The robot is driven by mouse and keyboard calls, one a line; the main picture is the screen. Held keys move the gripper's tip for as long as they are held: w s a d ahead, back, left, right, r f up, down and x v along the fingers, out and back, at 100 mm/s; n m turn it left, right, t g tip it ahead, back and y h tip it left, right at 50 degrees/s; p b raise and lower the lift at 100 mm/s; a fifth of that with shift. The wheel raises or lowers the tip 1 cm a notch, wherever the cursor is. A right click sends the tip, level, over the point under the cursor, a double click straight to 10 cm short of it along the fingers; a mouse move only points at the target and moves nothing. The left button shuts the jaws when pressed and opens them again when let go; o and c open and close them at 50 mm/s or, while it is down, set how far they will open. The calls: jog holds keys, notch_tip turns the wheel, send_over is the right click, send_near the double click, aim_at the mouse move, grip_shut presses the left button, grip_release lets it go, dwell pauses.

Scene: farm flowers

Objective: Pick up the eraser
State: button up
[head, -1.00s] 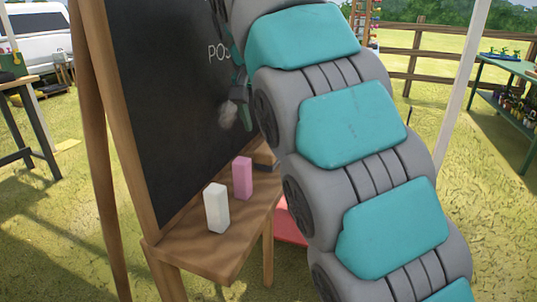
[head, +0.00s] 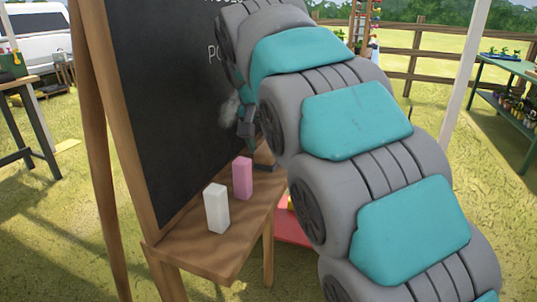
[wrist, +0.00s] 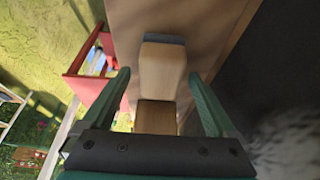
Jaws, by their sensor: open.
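The eraser (head: 264,161), wooden with a dark pad, lies at the far end of the chalkboard's wooden ledge (head: 205,256), partly hidden by my arm. In the wrist view its pale wooden body (wrist: 162,70) and grey pad edge (wrist: 165,39) show ahead of my gripper (wrist: 158,74). My gripper is open, with one green finger on each side of the eraser in that view. No contact is visible. In the head view, my gripper (head: 249,138) is just above the eraser, close to the board.
A white block (head: 216,208) and a pink block (head: 242,178) stand upright on the ledge, nearer than the eraser. The blackboard (head: 165,100) rises along the ledge's left side. A red surface (head: 290,232) is low behind the ledge. Open grass lies to the right.

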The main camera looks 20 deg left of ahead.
jog(key=shift+w+f, duration=0.1)
jog(key=shift+f, duration=0.2)
jog(key=shift+c, duration=0.3)
jog(key=c, duration=1.4)
jog(key=shift+r, duration=0.2)
jog(key=shift+r, duration=1.65)
jog(key=s+d+r+b, duration=0.1)
jog(key=s+d+b, duration=0.1)
jog(key=s+d, duration=0.7)
jog(key=s, duration=0.3)
jog(key=shift+s+d+r+b, duration=0.25)
jog(key=shift+s+d+b, duration=0.05)
jog(key=shift+s+d, duration=0.05)
